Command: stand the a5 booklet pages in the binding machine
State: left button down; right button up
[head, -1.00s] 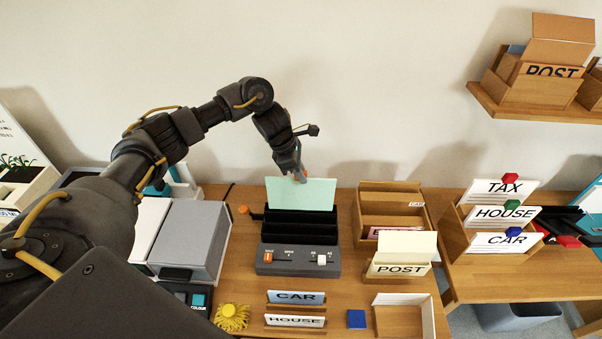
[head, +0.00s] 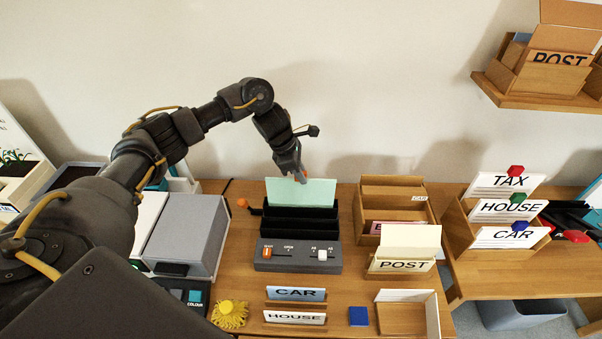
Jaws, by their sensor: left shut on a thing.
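The a5 booklet pages (head: 312,192) are a pale green upright sheet or stack. They stand in the rear slot of the black binding machine (head: 298,256), their lower edge hidden behind its dark dividers. My left gripper (head: 301,177) is shut on the top edge of the pages, a little left of their middle. My right gripper is not in view.
A grey box-shaped device (head: 187,236) stands left of the machine. A wooden sorter (head: 393,208) and a POST card holder (head: 403,266) stand to the right. CAR (head: 296,294) and HOUSE (head: 295,317) cards, a yellow tassel-like item (head: 230,314) and a blue block (head: 358,316) lie in front.

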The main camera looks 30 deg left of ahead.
pick_arm(q)
jog(key=shift+f+b, duration=1.1)
jog(key=shift+f, duration=0.2)
jog(key=c, duration=0.9)
grip_release()
jog(key=shift+o, duration=0.2)
jog(key=shift+r, duration=0.2)
jog(key=shift+r+p, duration=2.25)
jog(key=shift+r, duration=1.6)
